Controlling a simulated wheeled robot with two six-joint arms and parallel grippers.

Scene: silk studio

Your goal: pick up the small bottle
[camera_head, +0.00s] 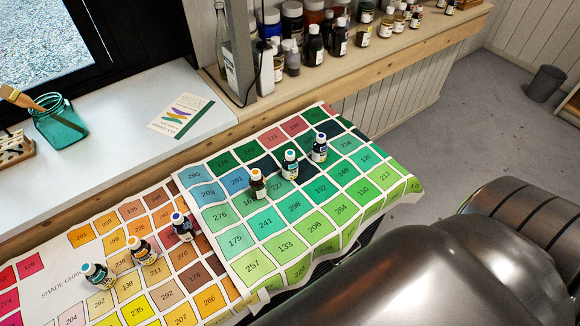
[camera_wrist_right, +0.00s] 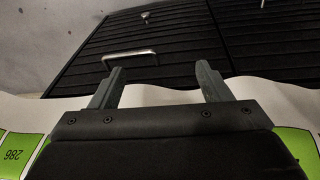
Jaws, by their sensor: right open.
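Several small bottles stand on the printed shade charts (camera_head: 175,248). On the yellow part are a blue-capped bottle (camera_head: 182,226), an orange-capped bottle (camera_head: 142,250) and a teal-capped bottle (camera_head: 97,274). Which one is meant I cannot tell. My right gripper shows in the right wrist view (camera_wrist_right: 160,86), open and empty, with no bottle between its fingers. My left gripper is not in view.
A wooden shelf (camera_head: 400,62) with several jars runs along the back. A white sill (camera_head: 120,125) holds a teal glass jar (camera_head: 60,122) and a card (camera_head: 181,117). My own arm fills the lower right. A dark cabinet front (camera_wrist_right: 165,45) lies beyond the right fingers.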

